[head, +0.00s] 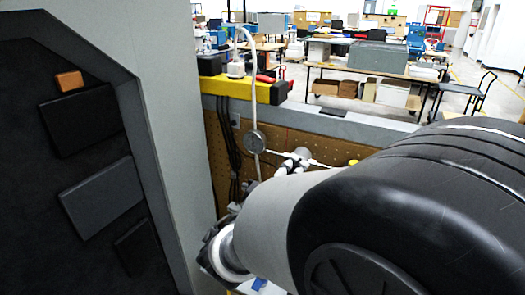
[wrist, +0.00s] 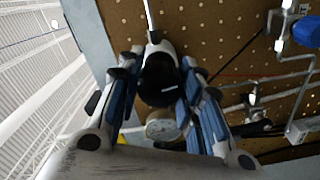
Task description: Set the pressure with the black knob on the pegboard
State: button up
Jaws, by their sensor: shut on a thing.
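The black knob (wrist: 159,82) is in the middle of the wrist view, in front of the pegboard (wrist: 215,45). My gripper (wrist: 162,64) has its blue-padded fingers on either side of the knob and is shut on it. A pale line marks the knob's face. A pale round part (wrist: 162,129) sits just below the knob, partly hidden. In the head view the pegboard (head: 225,165) is upright behind my arm, with a round pressure gauge (head: 255,141) on it. My arm hides the knob and fingers there.
Metal pipes and fittings (wrist: 292,85) with a blue part (wrist: 307,32) are at the right of the wrist view. A grey wall panel (head: 150,90) stands close at left.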

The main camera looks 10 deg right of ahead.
jog(key=shift+m, duration=0.3)
jog(key=o, duration=1.1)
jog(key=shift+c, duration=0.2)
jog(key=v, duration=1.2)
